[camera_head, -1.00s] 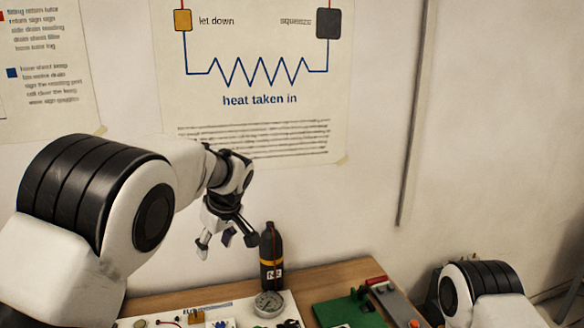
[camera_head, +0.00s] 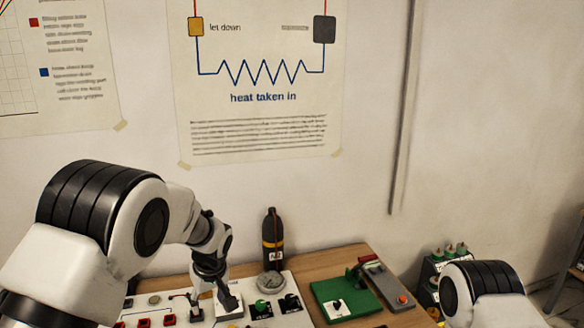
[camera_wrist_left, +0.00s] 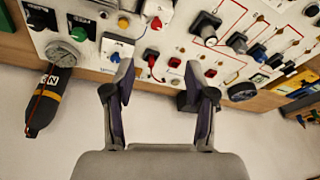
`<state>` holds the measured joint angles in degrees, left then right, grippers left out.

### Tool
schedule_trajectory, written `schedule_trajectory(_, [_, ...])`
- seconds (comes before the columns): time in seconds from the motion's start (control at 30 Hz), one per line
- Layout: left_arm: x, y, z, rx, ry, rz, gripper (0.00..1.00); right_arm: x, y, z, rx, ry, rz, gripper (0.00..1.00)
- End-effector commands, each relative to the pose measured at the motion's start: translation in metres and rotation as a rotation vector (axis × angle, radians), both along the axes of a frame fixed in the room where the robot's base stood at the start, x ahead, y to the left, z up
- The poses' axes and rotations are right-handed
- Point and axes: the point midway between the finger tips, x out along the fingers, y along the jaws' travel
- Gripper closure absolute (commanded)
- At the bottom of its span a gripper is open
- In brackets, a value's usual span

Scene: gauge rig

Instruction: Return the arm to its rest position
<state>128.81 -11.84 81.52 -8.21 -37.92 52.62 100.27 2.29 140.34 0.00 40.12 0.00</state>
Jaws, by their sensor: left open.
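My left arm (camera_head: 110,225) comes in from the left, bent over at the elbow. My left gripper (camera_head: 212,307) points down over the white panel (camera_head: 245,290) on the bench. In the left wrist view its two fingers (camera_wrist_left: 160,75) stand apart with nothing between them. A red knob and a small blue-and-white switch lie beyond the fingertips. I cannot tell whether the fingertips touch the panel. A part of my right arm (camera_head: 485,285) shows at the lower right; its gripper is out of view.
A dark bottle (camera_head: 272,240) with a yellow band stands behind the round gauge (camera_head: 271,282). A green board (camera_head: 346,300) and a grey device (camera_head: 386,284) lie to the right on the wooden bench.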

Motion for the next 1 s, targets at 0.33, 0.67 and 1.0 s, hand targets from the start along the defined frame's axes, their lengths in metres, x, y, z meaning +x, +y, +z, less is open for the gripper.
schedule_trajectory(0.33, [-0.142,0.032,-0.182,-0.103,0.144,-0.268,0.44,0.0,0.0,0.0,0.0,0.001,0.0,0.6])
schedule_trajectory(0.67, [-0.334,0.053,-0.25,-0.146,0.221,-0.505,0.44,0.0,0.0,0.0,0.0,0.001,0.0,0.6])
schedule_trajectory(1.0, [-0.398,0.059,-0.316,-0.134,0.241,-0.599,0.44,-0.001,0.0,-0.072,0.0,0.002,0.0,0.6])
